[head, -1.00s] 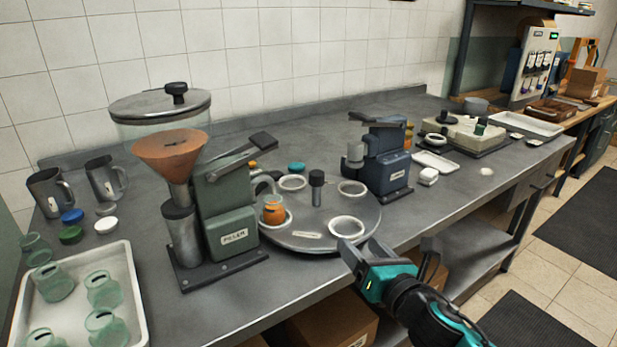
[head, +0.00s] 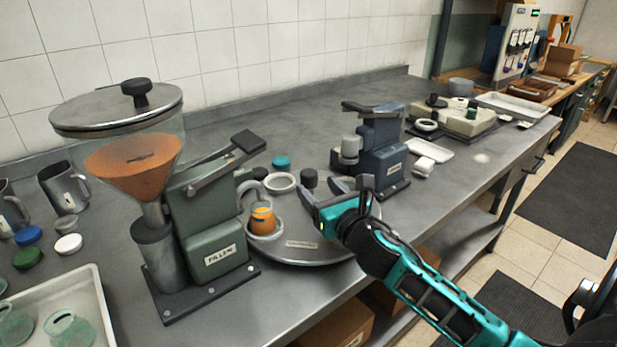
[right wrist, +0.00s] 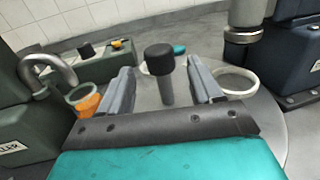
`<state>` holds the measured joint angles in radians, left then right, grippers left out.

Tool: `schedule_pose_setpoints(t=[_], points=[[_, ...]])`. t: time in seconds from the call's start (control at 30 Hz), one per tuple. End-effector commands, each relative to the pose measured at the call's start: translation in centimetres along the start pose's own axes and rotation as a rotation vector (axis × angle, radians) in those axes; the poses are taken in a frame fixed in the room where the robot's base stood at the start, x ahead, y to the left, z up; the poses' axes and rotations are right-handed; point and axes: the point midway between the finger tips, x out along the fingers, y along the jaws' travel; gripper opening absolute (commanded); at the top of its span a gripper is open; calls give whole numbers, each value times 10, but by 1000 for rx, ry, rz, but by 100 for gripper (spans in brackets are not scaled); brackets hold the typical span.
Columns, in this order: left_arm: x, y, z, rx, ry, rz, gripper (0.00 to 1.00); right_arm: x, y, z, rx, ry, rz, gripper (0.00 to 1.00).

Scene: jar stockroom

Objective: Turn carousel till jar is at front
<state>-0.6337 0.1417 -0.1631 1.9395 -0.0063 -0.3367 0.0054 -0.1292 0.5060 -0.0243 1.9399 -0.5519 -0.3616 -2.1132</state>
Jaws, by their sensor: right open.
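The round grey carousel (head: 290,251) lies on the bench between the green filler machine (head: 215,225) and the blue machine (head: 385,155). White ring seats sit around its rim. A jar with orange contents (head: 262,220) stands in the ring seat beside the filler; it also shows in the right wrist view (right wrist: 84,101). The black-topped central post (head: 309,180) rises from the carousel. My right gripper (head: 335,188) is open above the carousel. In the right wrist view the post (right wrist: 163,75) stands ahead, between the two fingers in the picture. My left gripper is not in view.
A clear hopper with orange powder (head: 135,150) stands above the filler. A tray of green glass jars (head: 95,300), coloured lids (head: 28,235) and metal mugs (head: 65,188) are at left.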

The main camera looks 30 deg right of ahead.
Motion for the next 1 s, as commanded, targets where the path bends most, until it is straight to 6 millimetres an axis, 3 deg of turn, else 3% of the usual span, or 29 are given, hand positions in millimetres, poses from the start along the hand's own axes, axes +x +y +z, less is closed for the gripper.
schedule_pose_setpoints(t=[0.1, 0.3, 0.77, 1.0], points=[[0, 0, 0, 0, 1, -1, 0, 21, 0, 1, 2, -2, -2, 65], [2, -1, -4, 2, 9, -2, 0, 44, 0, 0, 2, 0, 0, 65], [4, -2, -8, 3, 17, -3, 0, 53, 0, 0, 1, 0, 1, 65], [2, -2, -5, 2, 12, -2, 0, 53, 0, 0, 2, 1, 0, 42]])
